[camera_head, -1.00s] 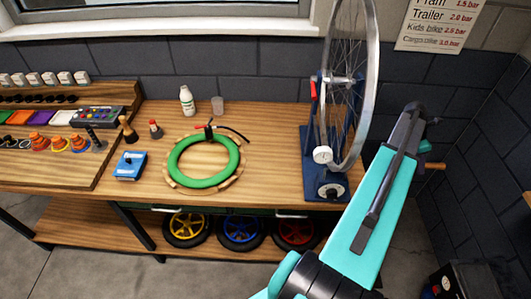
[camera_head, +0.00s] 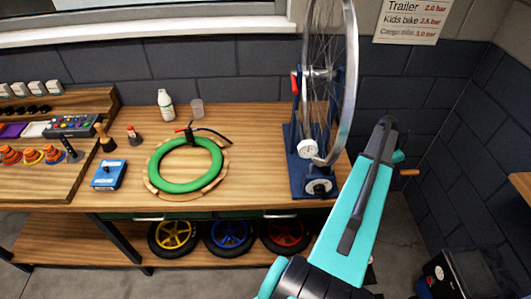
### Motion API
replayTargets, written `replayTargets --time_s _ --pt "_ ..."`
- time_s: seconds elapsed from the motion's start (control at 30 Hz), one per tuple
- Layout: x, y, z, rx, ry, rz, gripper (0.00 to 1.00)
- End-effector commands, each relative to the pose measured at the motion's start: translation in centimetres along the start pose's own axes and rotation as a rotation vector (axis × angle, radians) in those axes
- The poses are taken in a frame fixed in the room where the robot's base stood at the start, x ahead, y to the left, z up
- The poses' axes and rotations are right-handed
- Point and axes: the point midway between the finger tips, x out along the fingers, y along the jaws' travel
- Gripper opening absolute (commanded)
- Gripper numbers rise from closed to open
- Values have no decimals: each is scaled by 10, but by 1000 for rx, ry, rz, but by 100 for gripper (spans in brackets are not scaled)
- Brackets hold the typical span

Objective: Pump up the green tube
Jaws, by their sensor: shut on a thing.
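The green tube (camera_head: 172,186) lies as a ring on a light wooden round cradle (camera_head: 222,178) on the bench. A small red and black fitting (camera_head: 188,132) sits at its far edge. A thin black hose (camera_head: 213,132) runs from there to the right. My arm rises at the right of the view, and its forearm hides most of my gripper (camera_head: 399,168). The gripper is shut on a wooden handle (camera_head: 410,172), whose end sticks out to the right of the arm, beyond the bench. What is below the handle is hidden.
A bicycle wheel (camera_head: 347,120) stands upright in a blue stand (camera_head: 298,175) with a white gauge (camera_head: 308,148), close left of my arm. A blue box (camera_head: 109,175), a white bottle (camera_head: 166,104) and a clear cup (camera_head: 197,108) stand on the bench.

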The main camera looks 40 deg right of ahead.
Motion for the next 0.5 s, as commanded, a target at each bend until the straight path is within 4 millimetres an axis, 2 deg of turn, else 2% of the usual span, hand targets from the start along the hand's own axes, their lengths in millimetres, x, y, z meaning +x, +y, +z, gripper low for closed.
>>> replayTargets --time_s 0.03,0.5 --pt "8 1 -3 -1 1 -2 0" --pt "52 11 -21 1 1 -1 0"
